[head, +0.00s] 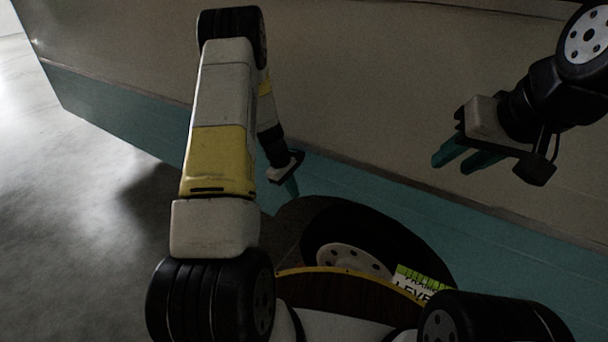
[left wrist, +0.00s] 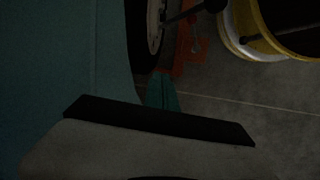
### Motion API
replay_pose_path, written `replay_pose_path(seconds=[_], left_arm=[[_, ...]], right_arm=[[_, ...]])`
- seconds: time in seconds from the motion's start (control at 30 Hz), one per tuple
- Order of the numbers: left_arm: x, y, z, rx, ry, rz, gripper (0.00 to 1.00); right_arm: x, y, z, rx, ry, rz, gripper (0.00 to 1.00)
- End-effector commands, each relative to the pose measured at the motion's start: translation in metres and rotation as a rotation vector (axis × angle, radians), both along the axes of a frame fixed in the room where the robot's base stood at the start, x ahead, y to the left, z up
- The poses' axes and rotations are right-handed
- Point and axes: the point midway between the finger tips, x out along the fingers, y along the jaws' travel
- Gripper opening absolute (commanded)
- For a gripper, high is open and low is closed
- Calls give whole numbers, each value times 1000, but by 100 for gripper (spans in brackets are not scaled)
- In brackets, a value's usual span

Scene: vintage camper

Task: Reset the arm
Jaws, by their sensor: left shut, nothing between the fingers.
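My left gripper (head: 291,186) hangs low beside the camper's lower teal side in the head view, with its teal fingers pointing down. In the left wrist view its fingers (left wrist: 162,92) are together and empty. My right gripper (head: 448,158) is raised at the upper right in the head view. Its two teal fingers point left, with a gap between them and nothing visible in the gap.
The camper's wall (head: 400,90) runs across the head view, with a teal lower band (head: 120,115). A camper wheel (head: 405,240) is just below my grippers. Grey floor (head: 70,230) is clear at left. An orange-red object (left wrist: 190,50) shows in the wrist view.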

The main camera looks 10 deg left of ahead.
Motion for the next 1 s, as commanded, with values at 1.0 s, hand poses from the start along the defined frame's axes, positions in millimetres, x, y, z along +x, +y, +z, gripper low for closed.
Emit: replay_pose_path(seconds=[1.0], left_arm=[[-153, -59, 340, 180, -470, -700, 0]], right_arm=[[0, 0, 0, 0, 0, 0, 36]])
